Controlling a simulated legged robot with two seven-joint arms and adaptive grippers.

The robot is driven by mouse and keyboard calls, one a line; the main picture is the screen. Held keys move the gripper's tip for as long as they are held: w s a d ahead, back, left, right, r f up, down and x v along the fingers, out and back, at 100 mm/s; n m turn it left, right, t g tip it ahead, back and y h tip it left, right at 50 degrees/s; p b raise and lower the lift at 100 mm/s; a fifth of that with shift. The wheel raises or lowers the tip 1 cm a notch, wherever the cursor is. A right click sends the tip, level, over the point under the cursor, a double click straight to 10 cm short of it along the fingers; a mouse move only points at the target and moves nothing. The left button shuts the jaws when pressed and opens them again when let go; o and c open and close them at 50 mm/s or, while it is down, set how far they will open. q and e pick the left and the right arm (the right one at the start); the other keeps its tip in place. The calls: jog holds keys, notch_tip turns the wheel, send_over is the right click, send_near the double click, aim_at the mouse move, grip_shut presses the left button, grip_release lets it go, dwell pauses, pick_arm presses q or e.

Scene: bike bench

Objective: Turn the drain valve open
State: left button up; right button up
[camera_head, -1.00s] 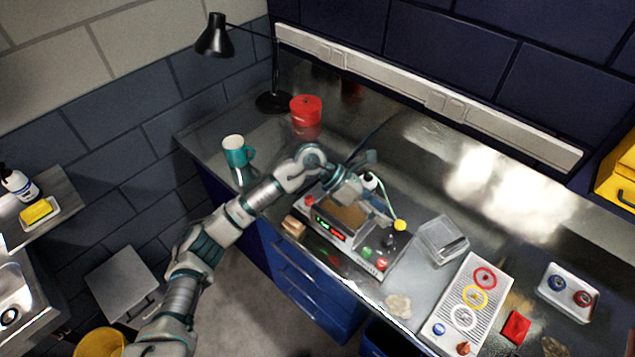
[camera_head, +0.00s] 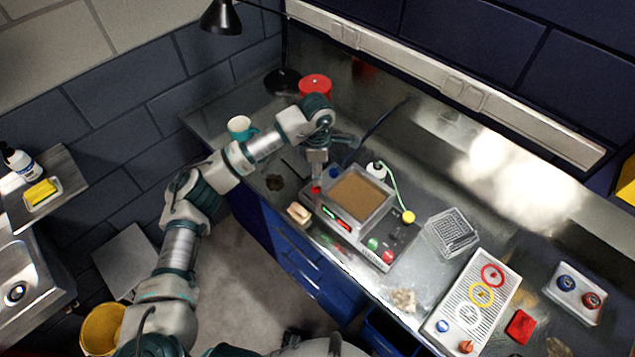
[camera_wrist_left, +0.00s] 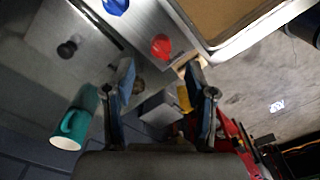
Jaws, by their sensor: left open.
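A machine with a brown-filled tray (camera_head: 388,211) sits on the steel bench. At its left end are a red knob (camera_head: 316,189) and a blue knob (camera_head: 335,172). No label shows which one is the drain valve. My left gripper (camera_head: 318,178) points down over that end, close to the red knob. In the left wrist view the open fingers (camera_wrist_left: 160,75) are empty. The red knob (camera_wrist_left: 161,46) shows past the fingertips, roughly between them, and looks apart from them. The blue knob (camera_wrist_left: 116,5) is at the top edge. My right gripper is out of view.
A teal mug (camera_head: 240,128), a red tin (camera_head: 315,84) and a black lamp (camera_head: 283,80) stand behind and left. A sponge-like block (camera_head: 299,213) lies at the machine's front left. A white bottle (camera_head: 376,170) with a green tube stands behind it.

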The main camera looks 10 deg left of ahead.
pick_arm(q)
jog(key=f, duration=0.5)
jog(key=shift+a+f, duration=0.35)
jog(key=shift+f, duration=0.05)
jog(key=shift+d+f, duration=0.1)
jog(key=shift+f, duration=0.25)
jog(key=shift+d, duration=0.15)
jog(key=shift+c, duration=0.8)
grip_shut()
